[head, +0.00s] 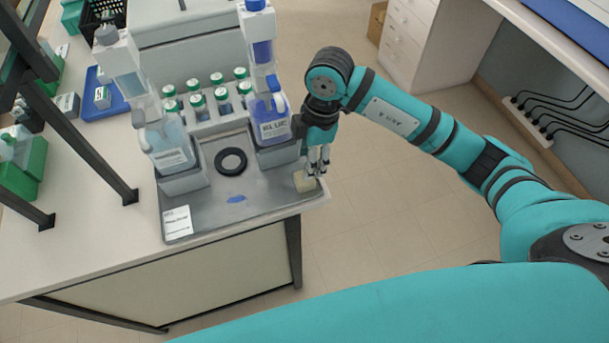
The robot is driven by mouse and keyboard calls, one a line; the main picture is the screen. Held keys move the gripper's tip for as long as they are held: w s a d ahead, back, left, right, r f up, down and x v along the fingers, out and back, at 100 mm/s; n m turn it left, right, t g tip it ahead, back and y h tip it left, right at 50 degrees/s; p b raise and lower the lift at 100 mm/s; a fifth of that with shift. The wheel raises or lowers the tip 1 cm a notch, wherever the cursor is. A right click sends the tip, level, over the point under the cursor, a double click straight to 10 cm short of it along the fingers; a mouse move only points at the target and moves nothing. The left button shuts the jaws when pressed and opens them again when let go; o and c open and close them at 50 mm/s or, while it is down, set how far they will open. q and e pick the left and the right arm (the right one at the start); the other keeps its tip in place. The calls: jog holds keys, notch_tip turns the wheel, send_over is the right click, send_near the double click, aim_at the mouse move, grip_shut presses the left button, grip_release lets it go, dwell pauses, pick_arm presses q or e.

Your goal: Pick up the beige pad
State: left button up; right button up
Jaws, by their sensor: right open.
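The beige pad (305,182) is a small pale block on the grey metal tray (265,199), near the tray's right end. My right gripper (318,170) points down at the pad, with its fingers apart at the pad's upper right side. Part of the pad is hidden behind the fingers. I cannot tell whether the fingers touch it. My left gripper is not in view.
A bottle labelled BLUE (272,128) stands just left of my right gripper. Another spray bottle (167,143), a black ring (230,161), a blue spot (237,198) and a white label card (177,222) are on the tray. Several green-capped vials stand behind.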

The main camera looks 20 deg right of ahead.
aim_at(302, 186)
jog(key=shift+a+f, duration=0.15)
jog(key=shift+f, duration=0.5)
jog(key=shift+s+f, duration=0.1)
jog(key=shift+f, duration=0.15)
jog(key=f, duration=0.1)
jog(key=f+p, duration=0.2)
jog(key=shift+a+f, duration=0.3)
jog(key=shift+f, duration=0.4)
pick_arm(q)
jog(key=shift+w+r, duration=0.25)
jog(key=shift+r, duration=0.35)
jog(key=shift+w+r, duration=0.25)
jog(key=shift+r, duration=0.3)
pick_arm(e)
jog(key=shift+a+f, duration=0.1)
jog(key=shift+f, duration=0.05)
jog(key=c, duration=0.5)
